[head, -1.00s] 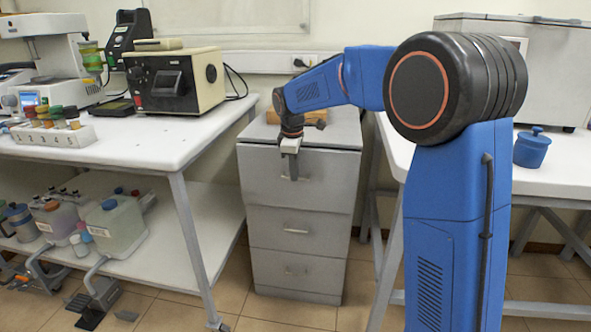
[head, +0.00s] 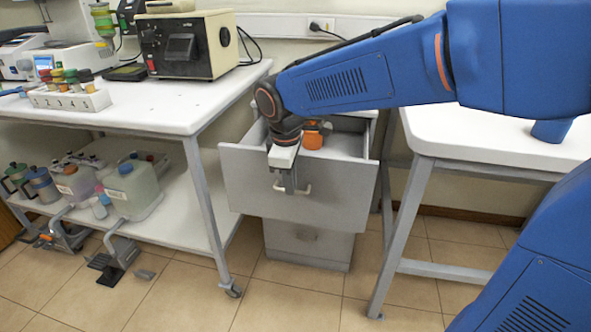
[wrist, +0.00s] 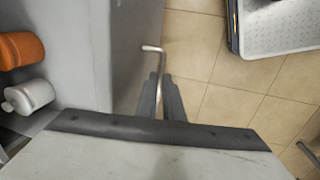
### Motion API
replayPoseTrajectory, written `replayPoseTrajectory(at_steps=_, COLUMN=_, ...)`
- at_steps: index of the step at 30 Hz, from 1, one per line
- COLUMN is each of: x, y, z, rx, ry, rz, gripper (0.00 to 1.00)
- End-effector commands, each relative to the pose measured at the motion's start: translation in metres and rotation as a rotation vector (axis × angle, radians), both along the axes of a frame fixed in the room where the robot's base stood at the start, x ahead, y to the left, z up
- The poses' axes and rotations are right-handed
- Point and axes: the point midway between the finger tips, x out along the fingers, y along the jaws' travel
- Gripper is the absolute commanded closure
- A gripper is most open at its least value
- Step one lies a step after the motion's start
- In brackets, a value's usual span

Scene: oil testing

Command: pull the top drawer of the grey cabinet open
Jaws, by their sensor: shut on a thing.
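The grey cabinet (head: 310,245) stands between the two white tables. Its top drawer (head: 325,205) is pulled well out toward me, and its inside shows. An orange object (head: 312,138) lies inside the drawer; in the wrist view, an orange item (wrist: 22,50) and a white bottle-like item (wrist: 28,97) lie there. My gripper (head: 290,188) is at the drawer front, shut on the drawer handle (head: 306,189). In the wrist view my gripper (wrist: 163,98) has its fingers around the bar handle (wrist: 153,48). The fingers hide part of the handle.
The left table (head: 160,105) carries instruments and a rack of small bottles, with jugs on its lower shelf. The right table (head: 500,145) has legs close to the cabinet's right side. The tiled floor (head: 280,295) before the cabinet is free.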

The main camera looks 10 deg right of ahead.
Motion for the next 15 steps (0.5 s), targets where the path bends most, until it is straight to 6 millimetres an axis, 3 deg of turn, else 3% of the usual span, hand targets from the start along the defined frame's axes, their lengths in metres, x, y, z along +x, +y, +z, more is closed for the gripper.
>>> replayPoseTrajectory(at_steps=6, x=-0.023, y=0.01, z=0.001, rx=0.002, ry=-0.001, rz=0.001, gripper=1.0)
replayPoseTrajectory(at_steps=15, x=-0.03, y=0.013, z=0.001, rx=0.002, ry=-0.002, rz=-0.001, gripper=1.0)
